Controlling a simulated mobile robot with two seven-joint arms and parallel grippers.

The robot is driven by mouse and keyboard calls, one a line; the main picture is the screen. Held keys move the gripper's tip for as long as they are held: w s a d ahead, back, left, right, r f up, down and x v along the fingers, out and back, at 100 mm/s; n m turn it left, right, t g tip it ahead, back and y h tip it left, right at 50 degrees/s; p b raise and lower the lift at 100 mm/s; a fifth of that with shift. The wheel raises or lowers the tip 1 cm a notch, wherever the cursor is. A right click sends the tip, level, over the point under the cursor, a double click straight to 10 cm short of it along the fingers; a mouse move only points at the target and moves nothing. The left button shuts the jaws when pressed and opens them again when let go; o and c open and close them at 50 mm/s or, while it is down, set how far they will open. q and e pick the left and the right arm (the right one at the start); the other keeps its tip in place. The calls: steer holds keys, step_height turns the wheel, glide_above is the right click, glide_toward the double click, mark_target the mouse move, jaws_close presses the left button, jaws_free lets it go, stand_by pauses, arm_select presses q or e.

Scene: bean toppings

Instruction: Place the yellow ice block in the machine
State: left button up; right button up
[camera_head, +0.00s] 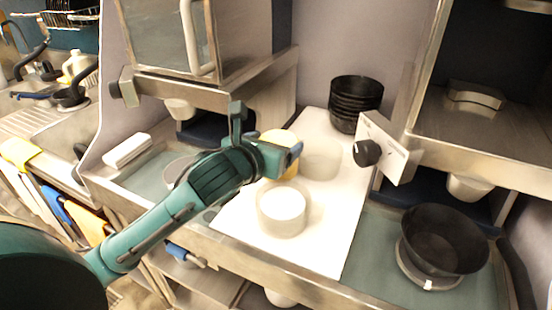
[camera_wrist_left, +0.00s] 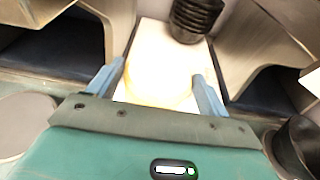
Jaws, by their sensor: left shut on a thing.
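My left gripper (camera_head: 265,137) reaches in from the left over the white board. It is shut on the yellow ice block (camera_head: 279,139), which is partly hidden behind the gripper. In the left wrist view the fingers (camera_wrist_left: 158,76) stand on either side of the block (camera_wrist_left: 158,94), which looks pale and overexposed. A steel machine (camera_head: 172,92) with a door and handle stands at the upper left. Another steel machine (camera_head: 425,140) with a black knob stands at the right, its upper bay open at the front. My right gripper is not in view.
A pale round container (camera_head: 283,222) and another pale round piece (camera_head: 322,162) stand on the white board (camera_head: 312,255). Stacked black bowls (camera_head: 356,97) stand at its back. A black bowl (camera_head: 443,238) sits below the right machine. A sink lies at far left.

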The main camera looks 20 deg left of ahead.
arm_select(q)
steer(key=shift+f, duration=1.8)
steer(key=shift+f, duration=0.15)
steer(key=o, duration=1.5)
steer(key=shift+f, duration=0.1)
steer(key=shift+c, duration=0.2)
